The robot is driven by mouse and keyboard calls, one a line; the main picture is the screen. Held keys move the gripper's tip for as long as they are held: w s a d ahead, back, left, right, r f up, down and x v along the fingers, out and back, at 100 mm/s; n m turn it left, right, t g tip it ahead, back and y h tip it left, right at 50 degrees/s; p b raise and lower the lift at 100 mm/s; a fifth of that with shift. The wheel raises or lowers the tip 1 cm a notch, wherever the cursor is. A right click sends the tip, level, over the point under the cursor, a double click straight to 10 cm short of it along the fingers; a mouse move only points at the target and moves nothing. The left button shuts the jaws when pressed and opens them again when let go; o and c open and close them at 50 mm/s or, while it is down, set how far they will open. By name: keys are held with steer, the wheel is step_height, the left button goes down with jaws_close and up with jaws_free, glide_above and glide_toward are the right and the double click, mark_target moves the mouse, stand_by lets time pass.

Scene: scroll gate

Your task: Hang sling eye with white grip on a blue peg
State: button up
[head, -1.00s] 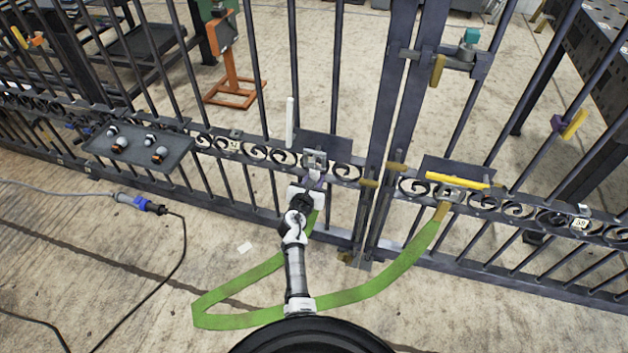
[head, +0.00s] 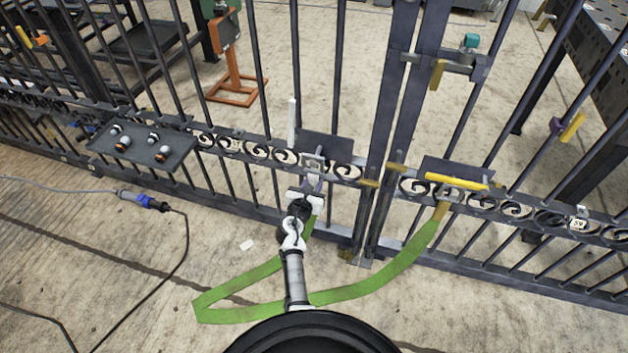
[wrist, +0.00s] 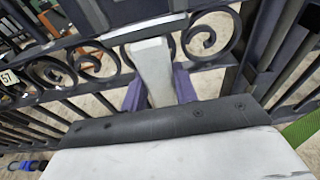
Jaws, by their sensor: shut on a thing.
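My gripper (head: 312,184) is at the left gate leaf, just below a dark plate (head: 325,146) on its scroll band. In the wrist view its two purple fingers (wrist: 160,90) are shut on a pale, tapered white grip (wrist: 153,66). The grip's upper end meets a silver bar or loop in front of the scrolls. A green sling (head: 368,290) hangs from beside my gripper, loops low to the left, then rises to a tan end (head: 441,210) at the right leaf. I cannot clearly make out a blue peg or whether the held eye is around one.
A yellow bar (head: 457,181) lies across the right leaf's plate. A white upright bar (head: 292,122) stands left of the left plate. A grey tray (head: 146,152) with several small fittings is on the fence. A cable with a blue connector (head: 142,200) lies on the floor at left.

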steer(key=shift+f+p+v, duration=0.2)
steer(key=shift+p+v, duration=0.05)
steer(key=shift+v, duration=0.8)
steer(key=shift+f+p+v, duration=0.25)
steer(key=shift+v, duration=0.75)
steer(key=shift+s+a, duration=0.1)
steer(key=shift+s, duration=0.1)
steer(key=shift+f+p+v, duration=0.25)
steer(key=shift+v, duration=0.95)
steer(key=shift+f+p+v, duration=0.2)
steer(key=shift+f+v, duration=0.05)
steer(key=shift+v, duration=0.9)
steer(key=shift+s+r, duration=0.1)
